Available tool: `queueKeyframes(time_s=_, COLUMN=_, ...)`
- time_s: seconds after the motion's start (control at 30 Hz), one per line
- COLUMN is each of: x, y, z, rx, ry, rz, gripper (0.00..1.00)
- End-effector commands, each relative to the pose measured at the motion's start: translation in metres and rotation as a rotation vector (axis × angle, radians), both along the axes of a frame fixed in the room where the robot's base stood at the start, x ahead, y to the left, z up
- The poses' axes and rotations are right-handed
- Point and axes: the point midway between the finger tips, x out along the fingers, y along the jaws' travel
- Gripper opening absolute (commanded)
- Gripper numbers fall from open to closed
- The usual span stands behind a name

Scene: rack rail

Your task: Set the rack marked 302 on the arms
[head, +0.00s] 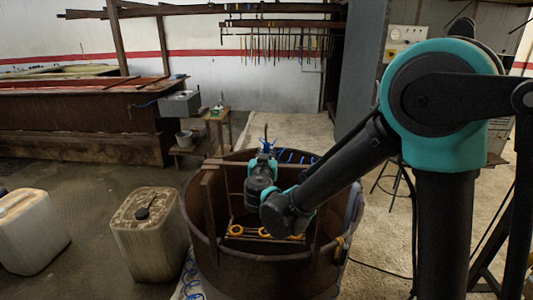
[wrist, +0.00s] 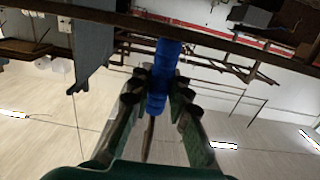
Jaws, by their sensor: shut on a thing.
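My gripper (wrist: 157,100) is shut on a blue cylindrical grip (wrist: 166,62), with a finger on each side. A dark bar (wrist: 235,46) crosses the wrist view just beyond the grip, and a thin brown rod shows behind it. In the head view my gripper (head: 266,152) is at the far side of a round rusty tub (head: 235,268), near its rim, with blue at its tip. A frame with orange rings (head: 236,230) shows low in the tub, partly behind my arm. No 302 marking is readable, and the arms cannot be clearly told apart.
Blue loops (head: 290,157) show by the tub's far rim. Two pale jerrycans, one of them brownish (head: 146,235), stand left of the tub. A small wooden stand (head: 217,130) is behind, and a long rusty tank (head: 80,120) is at back left. Pale floor behind the tub is clear.

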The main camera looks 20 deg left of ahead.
Motion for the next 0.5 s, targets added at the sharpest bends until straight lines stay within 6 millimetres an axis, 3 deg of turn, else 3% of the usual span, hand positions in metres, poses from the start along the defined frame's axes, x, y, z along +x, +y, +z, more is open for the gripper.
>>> queueKeyframes(time_s=0.3, x=0.0002, y=0.0004, z=-0.0038, rx=-0.001, ry=-0.001, rz=0.0, gripper=0.0)
queueKeyframes(time_s=0.33, x=0.0002, y=0.0003, z=-0.0039, rx=-0.001, ry=-0.001, rz=0.0, gripper=0.18)
queueKeyframes(time_s=0.5, x=0.0001, y=0.0002, z=-0.0039, rx=0.0, ry=0.0, rz=0.0, gripper=0.39)
